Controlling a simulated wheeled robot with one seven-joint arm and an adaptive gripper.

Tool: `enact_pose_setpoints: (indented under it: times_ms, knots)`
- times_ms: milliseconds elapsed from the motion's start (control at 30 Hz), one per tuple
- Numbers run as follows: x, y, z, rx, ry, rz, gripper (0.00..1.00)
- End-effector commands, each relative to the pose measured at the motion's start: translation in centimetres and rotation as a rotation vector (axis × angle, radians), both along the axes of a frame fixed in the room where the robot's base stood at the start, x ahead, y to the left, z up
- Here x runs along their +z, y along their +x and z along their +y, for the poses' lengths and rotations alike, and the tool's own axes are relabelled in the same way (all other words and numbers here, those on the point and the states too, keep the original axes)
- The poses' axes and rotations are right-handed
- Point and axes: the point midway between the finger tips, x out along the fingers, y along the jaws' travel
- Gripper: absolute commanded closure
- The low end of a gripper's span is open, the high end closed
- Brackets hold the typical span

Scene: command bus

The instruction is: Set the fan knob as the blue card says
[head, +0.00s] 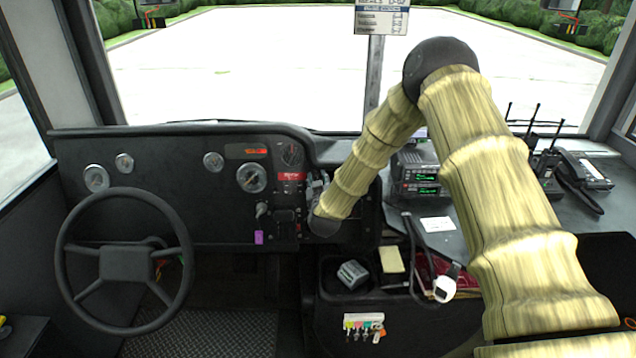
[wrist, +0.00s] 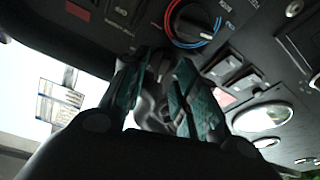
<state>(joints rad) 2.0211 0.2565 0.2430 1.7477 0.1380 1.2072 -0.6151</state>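A card with a blue band (head: 381,18) hangs at the top of the windshield in the head view; its small print is not readable to me. My gripper (head: 318,188) is at the dash panel right of the gauges, mostly behind my arm. In the wrist view, my gripper (wrist: 158,72) has its two teal-padded fingers apart. Grey and dark shapes show between them, too dim to identify. A black round knob (wrist: 194,24) with a red and blue ring sits on the panel beyond the fingertips, to their right. I cannot make out which control is the fan knob.
Rocker switches (wrist: 225,68) and round gauges (wrist: 262,117) lie right of the fingers. The steering wheel (head: 126,262) is at left. A radio (head: 419,178) stands right of the panel, and an open tray (head: 335,290) with small items lies below.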

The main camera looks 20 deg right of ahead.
Motion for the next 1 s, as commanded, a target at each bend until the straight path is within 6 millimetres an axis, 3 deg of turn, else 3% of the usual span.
enact_pose_setpoints:
  times_ms: [400, 1000]
  knots:
    - [0.0, -0.9, 0.3, 0.002, 0.000, 0.002, 0.69]
    - [1.2, -10.2, 2.3, 0.001, 0.000, 0.001, 0.69]
